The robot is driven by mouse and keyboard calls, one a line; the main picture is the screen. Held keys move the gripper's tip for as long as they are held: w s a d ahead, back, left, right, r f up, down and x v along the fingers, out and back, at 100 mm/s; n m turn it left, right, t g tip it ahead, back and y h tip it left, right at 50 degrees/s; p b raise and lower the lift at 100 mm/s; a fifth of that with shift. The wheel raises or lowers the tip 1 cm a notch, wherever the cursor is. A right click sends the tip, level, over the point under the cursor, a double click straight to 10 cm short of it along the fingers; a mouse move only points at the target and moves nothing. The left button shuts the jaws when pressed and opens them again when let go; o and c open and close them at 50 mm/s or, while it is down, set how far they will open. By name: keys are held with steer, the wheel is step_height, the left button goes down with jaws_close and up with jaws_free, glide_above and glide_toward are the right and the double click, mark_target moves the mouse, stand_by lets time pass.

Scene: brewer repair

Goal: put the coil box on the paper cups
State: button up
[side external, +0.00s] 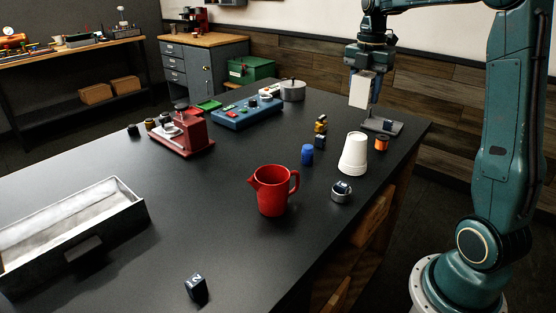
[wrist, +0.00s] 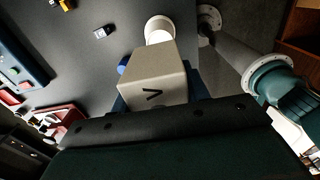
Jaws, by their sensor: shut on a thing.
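My gripper (side external: 364,72) is shut on a pale box, the coil box (side external: 360,90), and holds it in the air above the far right part of the table. In the wrist view the coil box (wrist: 152,75) fills the middle, with a dark mark on its near face. The paper cups (side external: 353,155) are a white upside-down stack near the table's right edge. They stand lower and nearer the side camera than the held box. In the wrist view the paper cups (wrist: 159,28) show just beyond the box, partly hidden by it.
A blue cylinder (side external: 307,155) and a small dark cube (side external: 319,142) stand left of the cups. An orange spool (side external: 382,143) is to their right. A metal cup (side external: 341,193) and a red jug (side external: 272,190) stand nearer. A dark stand (side external: 384,125) lies below my gripper.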

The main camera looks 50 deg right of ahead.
mark_target(367, 74)
steer(key=shift+f, duration=2.35)
steer(key=shift+f, duration=2.15)
steer(key=shift+f, duration=0.15)
steer(key=o, duration=1.1)
step_height(367, 74, up, 12)
steer(key=shift+r, duration=0.2)
